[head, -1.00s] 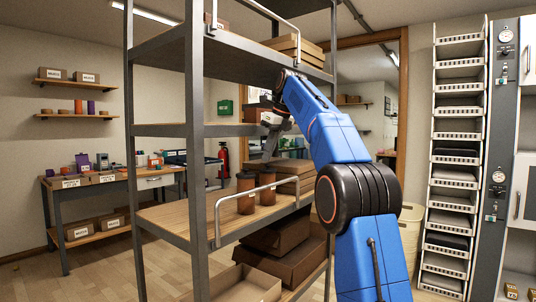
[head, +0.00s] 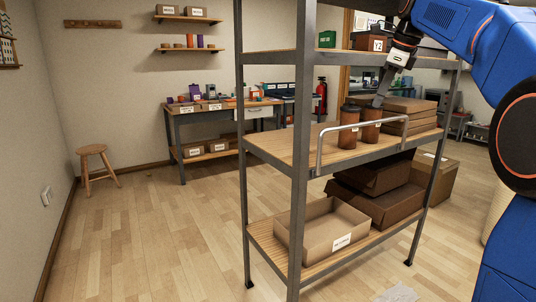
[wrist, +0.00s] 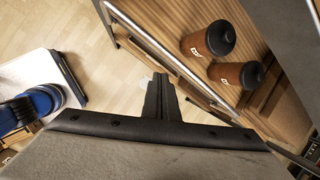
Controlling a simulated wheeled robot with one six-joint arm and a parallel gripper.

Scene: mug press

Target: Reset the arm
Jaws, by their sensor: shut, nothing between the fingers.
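My gripper (head: 380,98) is at the right of the head view, on my blue arm, near the rack's middle shelf. Its fingers are together and hold nothing. In the wrist view the closed fingers (wrist: 162,98) point up the picture, apart from any object. Two brown bottles with dark lids stand upright on the middle shelf: the left one (head: 348,131) and the right one (head: 371,129). Both also show in the wrist view, at the upper right. In the head view the fingertips appear close above the right bottle; contact cannot be told.
The grey rack (head: 300,180) has a metal rail (head: 365,122) along the middle shelf's front. Flat boxes (head: 410,112) lie right of the bottles. An open carton (head: 325,228) sits on the bottom shelf. A workbench (head: 172,108) and a stool (head: 92,151) stand behind. The left floor is clear.

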